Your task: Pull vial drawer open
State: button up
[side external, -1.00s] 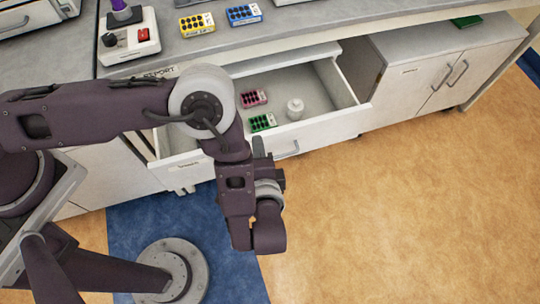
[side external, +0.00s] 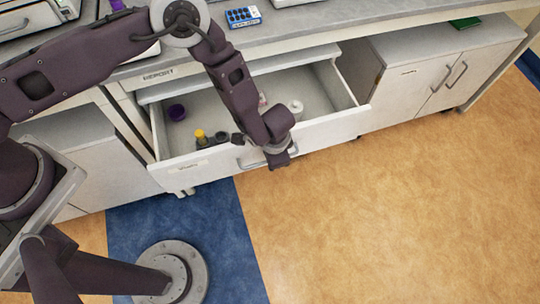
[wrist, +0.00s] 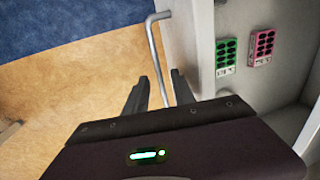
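The white drawer (side external: 335,127) is pulled well out of the bench in the side view. Its front also shows in the wrist view (wrist: 203,45). A grey bar handle (wrist: 154,45) runs along the front. My gripper (wrist: 160,77) is open, with one finger on each side of the handle bar. I cannot tell whether either finger touches it. In the side view my wrist covers the fingers and much of the handle.
A green rack (wrist: 226,56) and a pink rack (wrist: 262,47) lie inside the drawer. A blue rack (side external: 243,17) stands on the bench top. A closed cabinet (side external: 428,80) is to the right. The floor before the drawer is clear.

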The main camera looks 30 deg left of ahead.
jog(key=shift+f, duration=0.4)
jog(key=shift+c, duration=0.4)
grip_shut()
dwell(0.8)
